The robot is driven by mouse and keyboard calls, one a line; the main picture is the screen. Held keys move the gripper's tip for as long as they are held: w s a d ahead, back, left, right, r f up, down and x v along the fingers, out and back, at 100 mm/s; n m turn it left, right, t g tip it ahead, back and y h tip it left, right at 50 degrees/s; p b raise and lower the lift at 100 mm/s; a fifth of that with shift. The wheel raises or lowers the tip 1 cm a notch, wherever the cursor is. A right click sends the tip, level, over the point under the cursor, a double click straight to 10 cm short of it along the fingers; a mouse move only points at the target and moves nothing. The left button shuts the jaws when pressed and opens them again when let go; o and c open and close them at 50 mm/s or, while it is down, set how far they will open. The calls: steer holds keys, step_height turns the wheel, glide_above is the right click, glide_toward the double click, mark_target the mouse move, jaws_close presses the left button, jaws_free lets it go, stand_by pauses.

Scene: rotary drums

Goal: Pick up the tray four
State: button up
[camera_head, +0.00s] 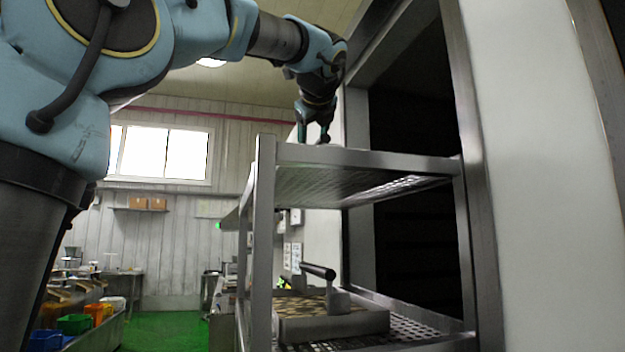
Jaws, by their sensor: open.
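A grey rectangular tray (340,326) with a raised dark bar handle (318,271) rests on the lower visible perforated shelf of a metal rack. Its top has a brown and dark pattern. No number can be read on it, so I cannot tell whether it is tray four. My gripper (313,136) points down, open and apparently empty, just behind the front edge of the rack's top shelf. It is well above the tray, with the top shelf between them. The surface of the top shelf is mostly hidden from this low view.
The metal rack (264,240) has upright posts and a perforated top shelf (350,186). A dark opening (410,130) in a steel frame lies to its right, beside a white panel (540,150). Coloured bins (75,324) stand far left; the green floor (165,330) between is clear.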

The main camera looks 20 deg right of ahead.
steer(key=shift+p+x, duration=0.65)
steer(key=shift+x, duration=1.3)
steer(key=shift+r, duration=0.2)
jaws_close()
steer(key=shift+r, duration=0.2)
